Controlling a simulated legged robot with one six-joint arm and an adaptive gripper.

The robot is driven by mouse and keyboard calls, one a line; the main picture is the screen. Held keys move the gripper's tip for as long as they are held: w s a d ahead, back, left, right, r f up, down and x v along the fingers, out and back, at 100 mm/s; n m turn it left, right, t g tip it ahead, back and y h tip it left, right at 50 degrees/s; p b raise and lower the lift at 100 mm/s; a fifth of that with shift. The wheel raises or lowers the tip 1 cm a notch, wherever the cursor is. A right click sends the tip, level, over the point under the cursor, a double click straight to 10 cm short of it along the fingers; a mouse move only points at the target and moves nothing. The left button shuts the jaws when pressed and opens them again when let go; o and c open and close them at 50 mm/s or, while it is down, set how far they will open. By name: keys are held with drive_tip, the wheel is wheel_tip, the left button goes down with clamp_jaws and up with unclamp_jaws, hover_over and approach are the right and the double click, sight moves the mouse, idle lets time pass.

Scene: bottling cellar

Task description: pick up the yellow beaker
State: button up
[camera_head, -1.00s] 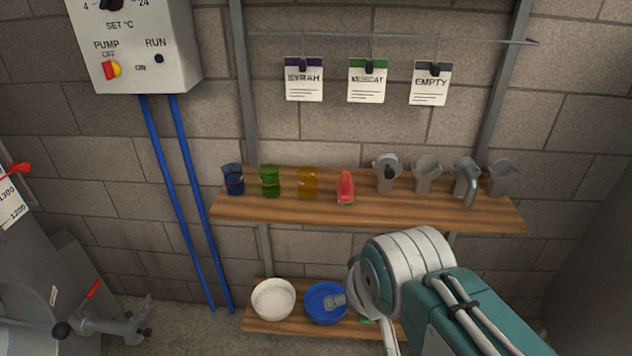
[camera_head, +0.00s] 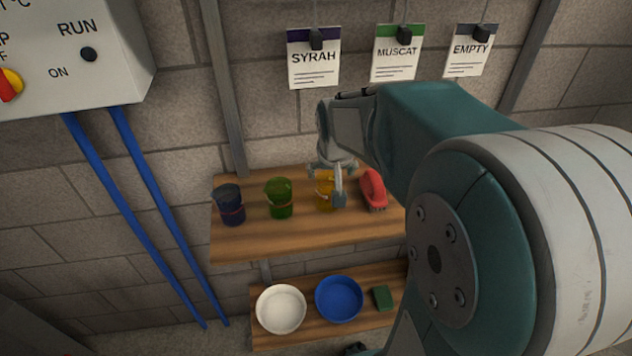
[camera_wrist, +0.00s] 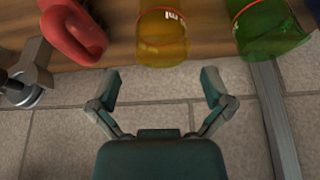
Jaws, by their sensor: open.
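The yellow beaker (camera_head: 323,191) stands on the upper wooden shelf between a green beaker (camera_head: 279,198) and a red object (camera_head: 373,188). My gripper (camera_head: 333,180) is at the beaker in the head view and partly hides it. In the wrist view the yellow beaker (camera_wrist: 162,38) is straight ahead, beyond the fingertips. My gripper (camera_wrist: 160,85) is open there, with nothing between its fingers. The green beaker (camera_wrist: 268,28) is to the right and the red object (camera_wrist: 76,32) to the left.
A dark blue beaker (camera_head: 229,205) stands at the shelf's (camera_head: 300,235) left end. A lower shelf (camera_head: 300,331) holds a white bowl (camera_head: 281,309), a blue bowl (camera_head: 339,299) and a green block (camera_head: 383,297). Tags (camera_head: 314,60) hang above. The stone wall is behind.

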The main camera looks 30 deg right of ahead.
sight(328, 183)
drive_tip(key=shift+w+d+f, duration=0.2)
drive_tip(key=shift+d+f, duration=0.05)
drive_tip(key=shift+f, duration=0.4)
drive_tip(key=x, duration=0.4)
drive_tip(key=shift+w+a+f, duration=0.2)
drive_tip(key=shift+w+f, duration=0.15)
drive_tip(key=shift+d, duration=0.1)
drive_tip(key=c, duration=1)
